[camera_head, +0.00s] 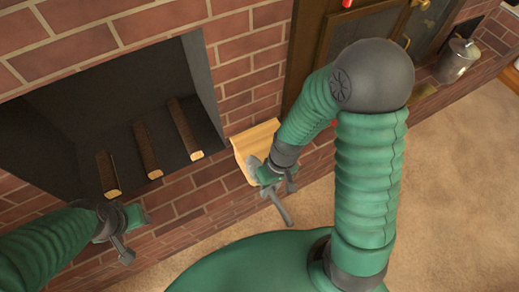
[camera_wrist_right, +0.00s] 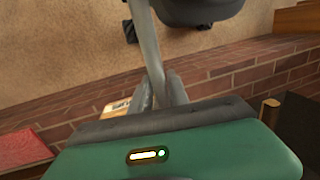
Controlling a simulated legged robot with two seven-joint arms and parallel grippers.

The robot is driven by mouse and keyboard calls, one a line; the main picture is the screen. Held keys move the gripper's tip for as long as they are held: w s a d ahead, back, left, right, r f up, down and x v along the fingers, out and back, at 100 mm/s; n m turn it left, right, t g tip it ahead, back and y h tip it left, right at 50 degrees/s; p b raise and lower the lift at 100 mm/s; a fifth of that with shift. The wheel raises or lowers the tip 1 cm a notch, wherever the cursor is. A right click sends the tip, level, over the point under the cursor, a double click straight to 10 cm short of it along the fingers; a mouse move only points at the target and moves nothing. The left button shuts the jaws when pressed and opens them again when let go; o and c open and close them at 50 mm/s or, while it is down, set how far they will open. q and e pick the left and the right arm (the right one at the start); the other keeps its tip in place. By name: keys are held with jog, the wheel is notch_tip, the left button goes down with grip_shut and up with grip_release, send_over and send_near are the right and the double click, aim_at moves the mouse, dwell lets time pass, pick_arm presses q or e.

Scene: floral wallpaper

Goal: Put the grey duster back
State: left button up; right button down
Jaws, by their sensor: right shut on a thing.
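My right gripper (camera_head: 278,180) is in front of the brick wall, right of the fireplace opening, beside a light wooden piece (camera_head: 258,140). It is shut on a grey rod-like thing, which I take to be the grey duster (camera_head: 284,212); it points down and toward me. In the right wrist view, the duster (camera_wrist_right: 147,45) runs up from between the gripper's fingers (camera_wrist_right: 160,92). The fingers hide part of it. My left gripper (camera_head: 130,232) is low at the left, in front of the fireplace, with nothing visible in it; its jaw opening is unclear.
The dark fireplace (camera_head: 110,105) holds three logs (camera_head: 145,150). A brick ledge (camera_head: 195,205) runs below it. A dark framed door (camera_head: 320,40) is at the top. A metal canister (camera_head: 457,58) stands at the upper right. The carpet (camera_head: 450,190) at right looks clear.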

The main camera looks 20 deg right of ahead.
jog(key=w+d+b, duration=0.1)
jog(key=w+d, duration=0.1)
jog(key=w, duration=0.2)
jog(key=w+d+f+b, duration=0.1)
jog(key=w+d, duration=0.2)
jog(key=w, duration=0.2)
jog(key=w+d+f+b, duration=0.1)
jog(key=w+d, duration=0.1)
jog(key=w, duration=0.2)
jog(key=shift+w+d, duration=0.2)
jog(key=shift+w, duration=0.05)
jog(key=f+b, duration=0.1)
jog(key=f, duration=0.1)
jog(key=f+b, duration=0.1)
jog(key=shift+w+d+f+b, duration=0.15)
jog(key=shift+w+f+b, duration=0.1)
jog(key=shift+b, duration=0.05)
jog(key=shift+r, duration=0.15)
jog(key=c, duration=1.3)
grip_release()
jog(key=shift+o, duration=0.2)
jog(key=s+p+v, duration=0.1)
jog(key=p+v, duration=0.4)
jog(key=v, duration=0.7)
jog(key=s+a+r+t+h, duration=0.2)
jog(key=s+a, duration=0.5)
jog(key=s, duration=0.4)
jog(key=shift+s+m+t, duration=0.2)
jog(key=shift+m+t, duration=0.2)
jog(key=shift+t, duration=0.2)
